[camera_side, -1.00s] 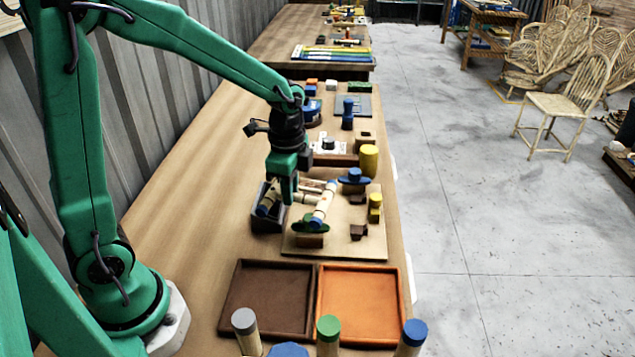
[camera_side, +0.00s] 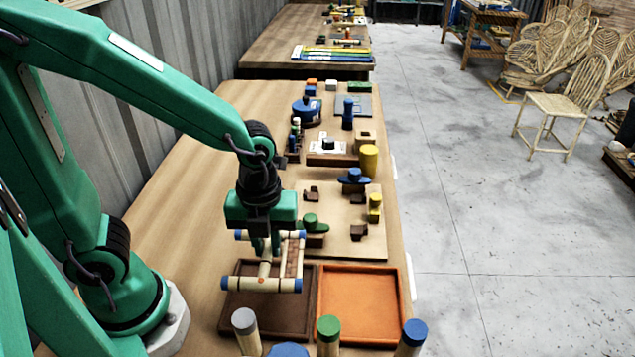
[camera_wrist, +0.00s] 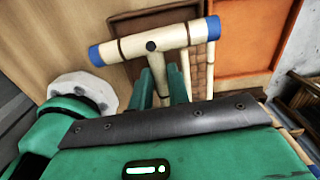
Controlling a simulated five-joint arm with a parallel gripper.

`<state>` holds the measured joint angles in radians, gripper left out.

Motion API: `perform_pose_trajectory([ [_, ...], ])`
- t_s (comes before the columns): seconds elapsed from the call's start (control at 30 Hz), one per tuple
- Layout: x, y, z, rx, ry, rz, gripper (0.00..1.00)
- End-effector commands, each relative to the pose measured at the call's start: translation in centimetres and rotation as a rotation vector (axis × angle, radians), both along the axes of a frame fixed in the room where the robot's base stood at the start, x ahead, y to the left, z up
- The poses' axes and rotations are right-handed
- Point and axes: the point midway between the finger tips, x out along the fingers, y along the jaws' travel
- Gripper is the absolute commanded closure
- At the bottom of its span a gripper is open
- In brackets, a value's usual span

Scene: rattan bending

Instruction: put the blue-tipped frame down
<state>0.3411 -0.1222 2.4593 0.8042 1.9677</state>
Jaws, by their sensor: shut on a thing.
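The blue-tipped frame (camera_side: 277,285) is a small pale rattan frame with blue ends, dark joints and a brown woven panel. My gripper (camera_side: 265,250) is shut on it and holds it roughly level over the brown tray (camera_side: 290,322); the exact gap beneath it is hard to judge. In the wrist view, the frame's blue-tipped rail (camera_wrist: 125,49) runs just beyond my gripper (camera_wrist: 163,82), whose fingers are around a bar. The grip itself is partly hidden.
The orange tray (camera_side: 360,300) is empty, right of the brown one. Behind the trays is a board (camera_side: 345,215) with brown, green and yellow blocks. Posts with grey, green (camera_side: 329,330) and blue tops stand in front of the trays.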

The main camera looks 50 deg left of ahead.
Motion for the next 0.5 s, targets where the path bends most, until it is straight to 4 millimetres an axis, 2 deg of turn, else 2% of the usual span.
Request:
perform_pose_trajectory([
  [0.33,-0.5,-0.2,-0.3,0.0,0.001,-0.05,1.0],
  [0.5,-0.5,-0.2,-1.4,0.001,0.004,-0.049,1.0],
])
